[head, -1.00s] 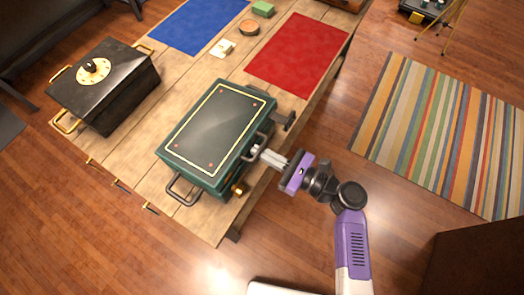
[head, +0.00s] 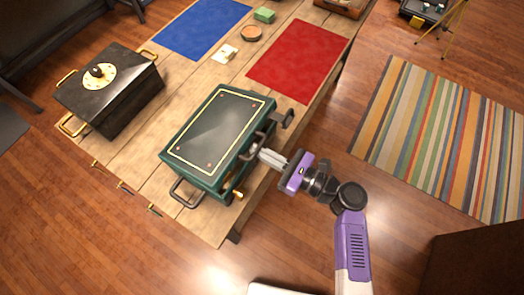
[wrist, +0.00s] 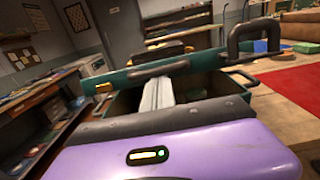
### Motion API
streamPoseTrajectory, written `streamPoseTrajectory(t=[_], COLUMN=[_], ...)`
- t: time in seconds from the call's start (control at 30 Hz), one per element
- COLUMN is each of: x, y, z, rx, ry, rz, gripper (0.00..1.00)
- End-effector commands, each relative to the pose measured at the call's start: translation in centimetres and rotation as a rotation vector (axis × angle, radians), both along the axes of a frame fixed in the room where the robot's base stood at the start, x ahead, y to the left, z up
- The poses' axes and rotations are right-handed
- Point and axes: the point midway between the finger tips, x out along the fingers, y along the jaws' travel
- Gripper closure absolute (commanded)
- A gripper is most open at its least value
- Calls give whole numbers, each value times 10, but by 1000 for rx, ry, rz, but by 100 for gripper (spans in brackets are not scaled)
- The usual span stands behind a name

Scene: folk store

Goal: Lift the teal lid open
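The teal lid (head: 215,132), with a dark top and yellow border line, covers a teal box (head: 230,190) on the wooden table. The lid stands slightly ajar along its gripper-side edge. In the wrist view the lid's edge (wrist: 115,77) spans the picture above a dark opening into the box (wrist: 120,102). A dark handle (wrist: 160,68) runs along that edge. My gripper (head: 264,154) reaches in from the right. Its pale fingers (wrist: 158,92) are close together, with their tips at the underside of the handle. Exact contact is hard to see.
A black box with a dial (head: 108,88) stands to the left on the table (head: 130,155). A striped rug (head: 440,135) lies on the floor at right.

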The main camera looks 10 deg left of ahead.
Motion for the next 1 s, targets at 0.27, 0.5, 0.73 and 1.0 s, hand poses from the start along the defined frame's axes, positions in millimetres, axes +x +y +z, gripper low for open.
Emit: streamPoseTrajectory(t=[0.27,0.5,0.73,1.0], x=[0,1,3,3], y=[0,2,5,6], z=[0,10,23,25], rx=[1,0,0,1], ry=[-1,-2,-3,-1], rz=[-1,0,-2,-1], gripper=[100,100,100,100])
